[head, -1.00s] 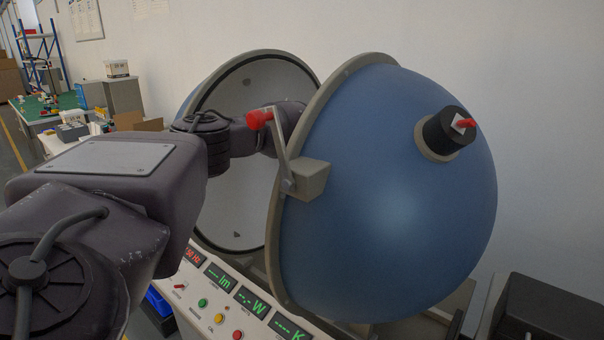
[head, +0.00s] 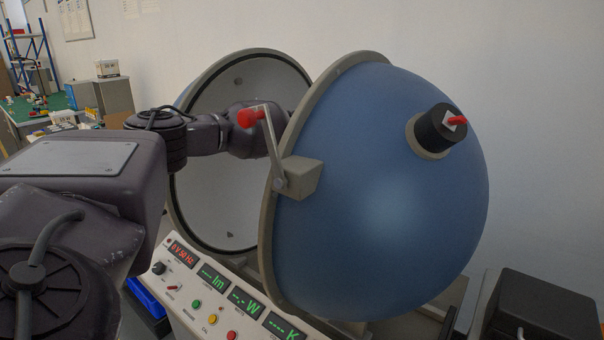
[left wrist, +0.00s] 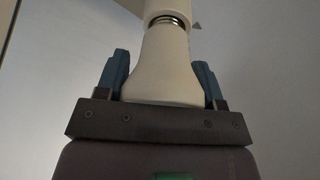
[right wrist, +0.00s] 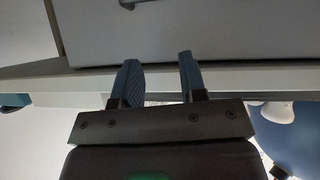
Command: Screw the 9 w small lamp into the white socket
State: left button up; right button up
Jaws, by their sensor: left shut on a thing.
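In the left wrist view, my left gripper (left wrist: 163,85) is shut on a white lamp (left wrist: 165,75), its blue fingers on both sides of the bulb. The lamp's metal screw thread (left wrist: 168,20) shows at the top, in line with the white socket (left wrist: 166,5). Part of the thread is visible below the socket; how deep it sits I cannot tell. In the head view, my left arm reaches between the halves of the blue sphere (head: 385,200), and its gripper is hidden. My right gripper (right wrist: 157,75) is open and empty in the right wrist view.
The sphere's rear half (head: 205,215) stands open with a white interior. A red-knobbed lever (head: 270,130) is on the front half's rim. The control panel (head: 180,295) lies below. A pale panel (right wrist: 200,30) is close to my right fingers; a white lamp-like shape (right wrist: 278,112) is at right.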

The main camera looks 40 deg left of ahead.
pick_arm(q)
jog(key=m, duration=0.2)
jog(key=m+h+b, duration=0.1)
jog(key=shift+w+d+f+m+t, duration=0.25)
jog(key=shift+w+d+m+t, duration=0.05)
jog(key=shift+w+d+r+m+t+h+b, duration=0.15)
jog(key=shift+m+h+b, duration=0.15)
jog(key=shift+m, duration=0.3)
jog(key=shift+w+a+f+m+t+h+b, duration=0.1)
jog(key=shift+m+t+h+b, duration=0.1)
jog(key=shift+m+b, duration=0.3)
jog(key=shift+r+m, duration=0.25)
jog(key=shift+m, duration=0.15)
jog(key=shift+r, duration=0.1)
pick_arm(e)
jog(key=shift+g, duration=0.4)
jog(key=f, duration=0.1)
jog(key=s+f, duration=0.1)
jog(key=f, duration=0.1)
jog(key=s+f, duration=0.1)
jog(key=shift+s+d+f, duration=0.1)
jog(key=shift+d+f, duration=0.15)
jog(key=shift+f, duration=0.05)
